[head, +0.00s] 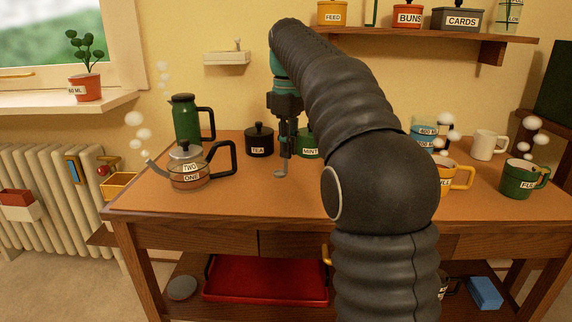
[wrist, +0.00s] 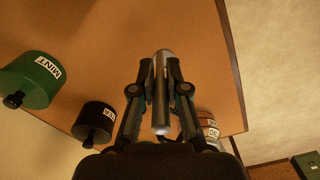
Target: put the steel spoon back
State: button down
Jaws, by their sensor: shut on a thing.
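My gripper (head: 286,150) points down above the back middle of the desk, shut on the steel spoon (head: 281,173). The spoon hangs below the fingers in the head view, its lower end close over the desk top; I cannot tell whether it touches. In the wrist view the spoon (wrist: 161,112) runs between the two fingers of my gripper (wrist: 160,68), its handle end towards the camera. The black TEA canister (head: 259,141) and the green MINT canister (head: 308,145) stand behind my gripper, to either side.
A glass teapot (head: 189,174) and a green jug (head: 186,120) stand left on the desk (head: 240,205). A yellow mug (head: 460,178), a green mug (head: 519,180) and a white mug (head: 487,146) stand right. My arm hides the desk's middle right. The front left is clear.

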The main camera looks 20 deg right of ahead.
jog(key=shift+a+f, duration=0.2)
jog(key=shift+a, duration=0.05)
jog(key=shift+f, duration=0.35)
jog(key=shift+f+b, duration=0.55)
jog(key=shift+f, duration=1.1)
jog(key=shift+f, duration=0.1)
jog(key=c, duration=1.2)
grip_release()
